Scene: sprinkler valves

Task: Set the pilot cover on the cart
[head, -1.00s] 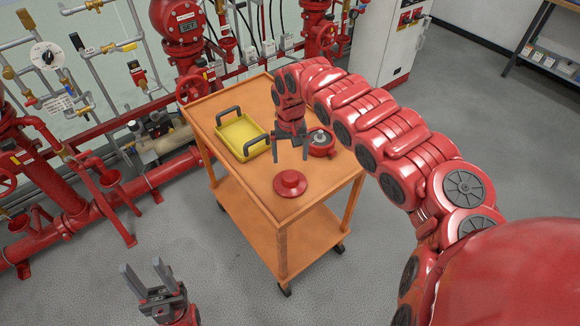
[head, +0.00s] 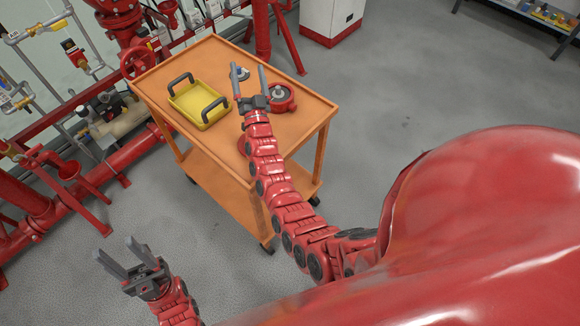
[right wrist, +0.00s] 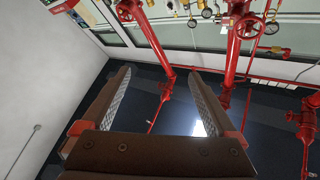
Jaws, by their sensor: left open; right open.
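A red round disc-like part, which looks like the pilot cover (head: 242,146), lies on the orange cart's top (head: 300,120). My right forearm hides most of it in the head view. My right gripper (head: 250,75) is open above the cart's far half, beyond the disc, with its fingers pointing away. The right wrist view shows its open fingers (right wrist: 160,73) with nothing held between them. My left gripper (head: 118,249) is open and empty, low at the left, apart from the cart.
A yellow tray with dark handles (head: 188,114) stands on the cart's left side. A round red part with a grey centre (head: 281,98) sits at the right of my right gripper. A small grey-blue thing (head: 242,73) shows by the left finger. Red pipes (head: 120,160) run behind the cart.

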